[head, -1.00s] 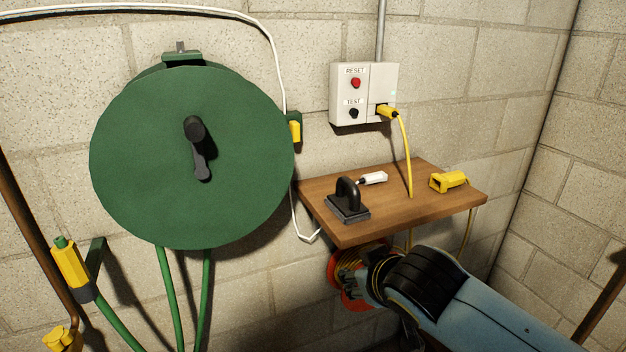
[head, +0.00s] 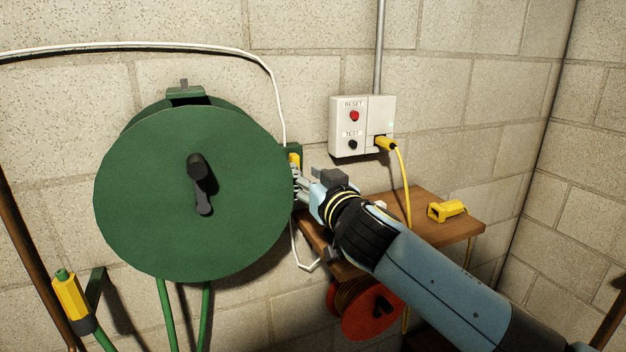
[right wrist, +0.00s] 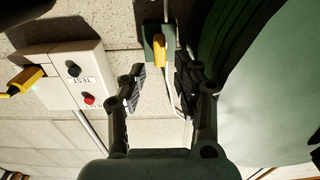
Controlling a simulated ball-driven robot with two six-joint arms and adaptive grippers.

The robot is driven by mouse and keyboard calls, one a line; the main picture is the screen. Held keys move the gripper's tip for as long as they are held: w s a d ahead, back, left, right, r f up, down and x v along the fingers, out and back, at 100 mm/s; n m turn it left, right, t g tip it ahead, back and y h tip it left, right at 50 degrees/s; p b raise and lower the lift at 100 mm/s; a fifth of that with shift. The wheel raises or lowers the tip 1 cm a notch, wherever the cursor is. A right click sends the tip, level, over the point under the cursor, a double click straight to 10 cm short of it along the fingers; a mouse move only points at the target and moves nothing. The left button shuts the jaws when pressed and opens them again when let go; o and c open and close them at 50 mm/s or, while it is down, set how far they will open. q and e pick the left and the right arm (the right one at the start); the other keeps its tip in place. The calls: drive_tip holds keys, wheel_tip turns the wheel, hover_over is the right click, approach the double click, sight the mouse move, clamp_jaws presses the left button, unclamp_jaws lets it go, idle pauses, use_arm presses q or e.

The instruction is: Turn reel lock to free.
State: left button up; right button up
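The green hose reel (head: 150,220) hangs on the block wall, with a black crank handle (head: 201,182) on its face. At its right edge a small green box carries a yellow lever (head: 294,160), which I take to be the reel lock. In the right wrist view the yellow lever (right wrist: 158,50) shows ahead of my fingers, between their lines. My right gripper (head: 299,186) is open just below the lever, beside the reel's rim. In the wrist view my right gripper (right wrist: 162,88) has its two fingers apart with nothing between them. My left gripper is out of view.
A wooden shelf (head: 440,235) with a yellow connector (head: 446,211) is under my right forearm. A grey outlet box (head: 361,125) with a yellow plug (head: 386,144) is to the right. A red cord reel (head: 372,318) hangs below the shelf. A white cable (head: 270,80) runs down beside the lever.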

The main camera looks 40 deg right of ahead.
drive_tip(key=x, duration=0.6)
drive_tip(key=shift+b, duration=0.35)
drive_tip(key=shift+s, duration=0.1)
clamp_jaws()
drive_tip(key=n, duration=0.5)
drive_tip(key=shift+n, duration=0.3)
drive_tip(key=c, duration=0.6)
unclamp_jaws()
drive_tip(key=shift+s+d+n, duration=0.1)
drive_tip(key=shift+n, duration=2)
clamp_jaws()
drive_tip(key=shift+o, duration=1.9)
unclamp_jaws()
drive_tip(key=n, duration=0.4)
drive_tip(key=shift+s+d+f, duration=0.1)
drive_tip(key=shift+s+d, duration=0.1)
drive_tip(key=shift+f+n, duration=0.1)
drive_tip(key=shift+n, duration=1)
drive_tip(key=shift+c, duration=0.2)
drive_tip(key=shift+n, duration=0.7)
clamp_jaws()
drive_tip(key=shift+o, duration=0.5)
unclamp_jaws()
drive_tip(key=shift+a, duration=0.1)
drive_tip(key=o, duration=0.4)
